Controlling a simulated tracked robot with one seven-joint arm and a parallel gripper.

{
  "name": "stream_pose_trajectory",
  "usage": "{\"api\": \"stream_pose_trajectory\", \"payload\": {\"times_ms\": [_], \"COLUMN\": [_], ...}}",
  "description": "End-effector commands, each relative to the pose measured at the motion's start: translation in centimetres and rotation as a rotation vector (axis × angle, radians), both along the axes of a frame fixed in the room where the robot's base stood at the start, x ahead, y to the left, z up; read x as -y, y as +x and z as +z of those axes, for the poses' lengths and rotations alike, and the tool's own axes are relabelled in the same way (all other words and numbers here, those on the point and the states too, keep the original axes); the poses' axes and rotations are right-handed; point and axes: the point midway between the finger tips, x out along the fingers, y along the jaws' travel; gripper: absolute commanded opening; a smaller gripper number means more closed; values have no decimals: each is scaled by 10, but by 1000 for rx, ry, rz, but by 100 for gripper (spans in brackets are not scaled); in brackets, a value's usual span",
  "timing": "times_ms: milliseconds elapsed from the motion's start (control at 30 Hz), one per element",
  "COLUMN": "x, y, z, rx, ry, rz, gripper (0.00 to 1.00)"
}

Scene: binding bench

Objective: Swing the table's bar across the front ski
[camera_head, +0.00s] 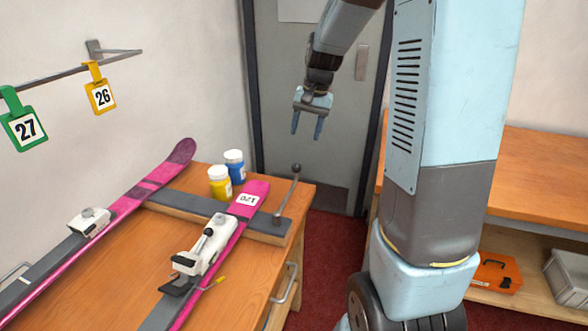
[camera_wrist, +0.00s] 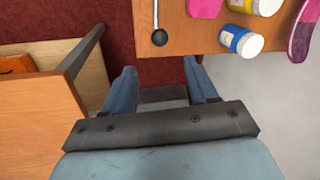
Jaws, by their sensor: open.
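The table's bar (camera_head: 287,194) is a thin grey rod with a dark ball knob. It stands at the right end of the grey-topped crosspiece (camera_head: 182,207), beside the front ski and not across it. My gripper (camera_head: 307,132) is open and empty, hanging beyond the table's back edge, apart from the bar. In the wrist view the bar's knob (camera_wrist: 159,37) shows ahead of my open fingers (camera_wrist: 158,68), by the table edge.
A second pink ski (camera_head: 150,187) lies to the left. Yellow (camera_head: 220,182) and blue (camera_head: 235,166) jars stand behind the front ski. Number tags (camera_head: 100,96) hang from a wall rail. A shelf with an orange case (camera_head: 497,272) is at right. Floor shows between bench and shelf.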

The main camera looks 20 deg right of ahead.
Motion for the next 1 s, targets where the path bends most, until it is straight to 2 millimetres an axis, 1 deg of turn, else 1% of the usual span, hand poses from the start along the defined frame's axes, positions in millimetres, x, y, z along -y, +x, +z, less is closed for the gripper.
{"api": "stream_pose_trajectory", "payload": {"times_ms": [167, 267, 800, 1000], "x": [0, -2, -18, -22], "y": [5, 6, 12, 15], "z": [-10, -21, -111, -132], "rx": [-9, -11, -12, -10], "ry": [6, 6, 7, 6], "rz": [-9, -9, -9, -7], "gripper": [57, 57, 57, 57]}}
